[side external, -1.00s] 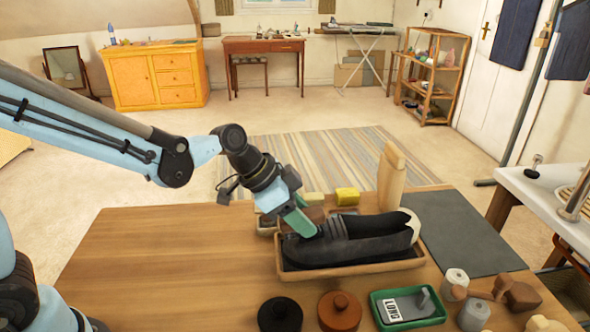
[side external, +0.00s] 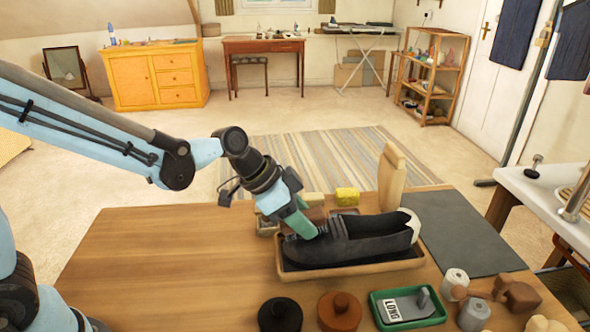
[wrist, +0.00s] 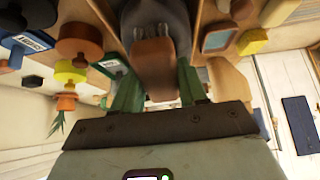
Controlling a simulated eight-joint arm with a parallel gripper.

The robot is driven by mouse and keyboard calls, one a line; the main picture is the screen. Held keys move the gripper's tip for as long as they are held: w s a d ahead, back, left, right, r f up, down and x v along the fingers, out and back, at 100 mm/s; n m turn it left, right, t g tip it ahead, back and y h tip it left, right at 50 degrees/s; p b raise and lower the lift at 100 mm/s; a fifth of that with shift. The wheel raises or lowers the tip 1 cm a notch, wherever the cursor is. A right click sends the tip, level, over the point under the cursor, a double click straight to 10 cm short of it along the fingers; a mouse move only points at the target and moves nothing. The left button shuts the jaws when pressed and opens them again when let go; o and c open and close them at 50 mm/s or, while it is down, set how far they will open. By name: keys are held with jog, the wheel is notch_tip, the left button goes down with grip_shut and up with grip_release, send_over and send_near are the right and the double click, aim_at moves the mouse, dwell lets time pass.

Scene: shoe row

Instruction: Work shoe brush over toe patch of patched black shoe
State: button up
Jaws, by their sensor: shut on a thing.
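The black shoe (side external: 365,243) lies in a shallow wooden tray (side external: 350,268), with its pale-lined heel end to the right and its toe to the left. My gripper (side external: 304,229) has green fingers and is tilted down at the toe end. In the wrist view, the fingers (wrist: 158,88) are shut on the brown wooden shoe brush (wrist: 154,55), with the dark shoe (wrist: 155,16) just beyond it. The brush is mostly hidden in the side view. My gripper hides part of the toe, and I cannot make out the toe patch or whether the bristles touch it.
A tan upright block (side external: 391,178) stands behind the shoe. Yellow blocks (side external: 347,195) and small containers sit behind the tray. Round lidded tins (side external: 339,311) and a green tray (side external: 408,307) stand in front. The left tabletop (side external: 160,255) is clear.

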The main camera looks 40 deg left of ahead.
jog(key=shift+f, duration=0.4)
dwell(0.6)
jog(key=shift+w+d, duration=0.1)
jog(key=shift+w+d+r, duration=0.2)
jog(key=shift+w+d, duration=0.3)
jog(key=shift+s+a+f, duration=0.15)
jog(key=shift+s+a, duration=0.4)
jog(key=shift+s, duration=0.05)
jog(key=shift+w+d, duration=0.1)
jog(key=shift+w+d+r, duration=0.2)
jog(key=shift+w+d, duration=0.25)
jog(key=shift+w, duration=0.05)
